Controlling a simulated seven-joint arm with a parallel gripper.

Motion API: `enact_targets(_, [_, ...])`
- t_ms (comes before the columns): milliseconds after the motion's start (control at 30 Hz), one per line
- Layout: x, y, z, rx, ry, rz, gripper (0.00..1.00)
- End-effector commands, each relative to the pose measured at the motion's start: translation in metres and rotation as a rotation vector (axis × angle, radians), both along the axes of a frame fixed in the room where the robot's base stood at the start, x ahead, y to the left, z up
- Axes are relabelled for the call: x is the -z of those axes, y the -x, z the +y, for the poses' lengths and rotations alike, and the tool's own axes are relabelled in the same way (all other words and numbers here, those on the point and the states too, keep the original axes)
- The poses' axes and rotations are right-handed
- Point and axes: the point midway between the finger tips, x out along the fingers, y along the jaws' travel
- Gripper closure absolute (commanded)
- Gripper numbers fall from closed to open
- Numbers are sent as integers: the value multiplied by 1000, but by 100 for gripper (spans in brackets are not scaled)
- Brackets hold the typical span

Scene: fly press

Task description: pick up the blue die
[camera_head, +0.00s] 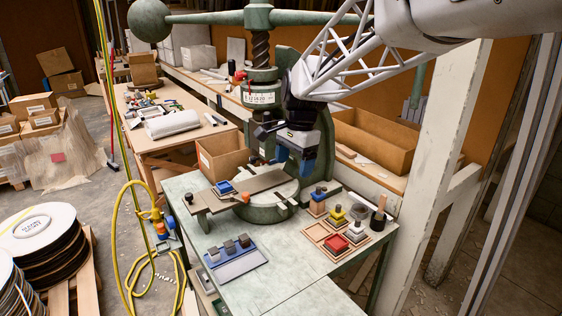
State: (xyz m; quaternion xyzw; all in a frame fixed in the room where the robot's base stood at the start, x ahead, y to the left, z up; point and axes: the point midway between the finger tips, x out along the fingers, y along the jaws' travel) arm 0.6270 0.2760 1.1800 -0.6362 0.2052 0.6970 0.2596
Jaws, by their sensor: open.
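A blue block with a dark top (317,197) stands in the row of colored pieces at the right of the green table. Another blue piece with a grey top (225,188) lies on the left part of the press's flat bar. I cannot tell for sure which of them is the die. My gripper (294,164) hangs in front of the press column, above the bar, pointing down. Its blue finger parts are apart and I see nothing held. It is above and left of the blue block on the right, and above and right of the piece on the bar.
The green press (262,95) stands behind my gripper. A yellow piece (337,216), a red piece (336,243) and a black cylinder (378,221) stand near the right edge. A blue rack (237,263) with grey blocks lies at front left. The front middle of the table is clear.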

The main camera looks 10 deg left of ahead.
Motion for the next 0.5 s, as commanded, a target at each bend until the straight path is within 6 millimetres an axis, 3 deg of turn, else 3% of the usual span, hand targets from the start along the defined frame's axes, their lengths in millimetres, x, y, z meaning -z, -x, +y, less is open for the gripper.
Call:
enact_targets(100, [10,-19,34,38,6,27,21])
enact_targets(500, [48,-76,136,138,39,66,21])
